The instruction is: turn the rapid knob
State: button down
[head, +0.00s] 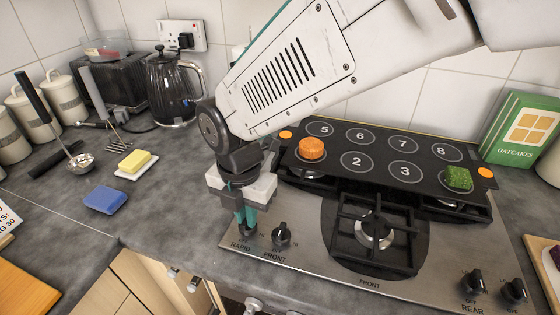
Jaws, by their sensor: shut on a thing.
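The rapid knob (248,231) is at the hob's front left corner, above the printed word RAPID. It is dark and mostly hidden by my fingers. My gripper (246,220) points down over it, with its teal fingers shut on the knob. How far the knob is turned cannot be made out. The steel hob (305,265) lies on the grey counter.
A black FRONT knob (281,235) stands close to the right of my gripper. A numbered black board (383,170) lies over the back of the hob, with an orange round piece (312,148) and a green one (459,179). A blue sponge (105,199) lies left on the counter.

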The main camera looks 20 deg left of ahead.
jog(key=shift+n, duration=0.5)
jog(key=c, duration=1.5)
grip_release()
notch_tip(320, 180, up, 8)
jog(key=shift+f, duration=0.1)
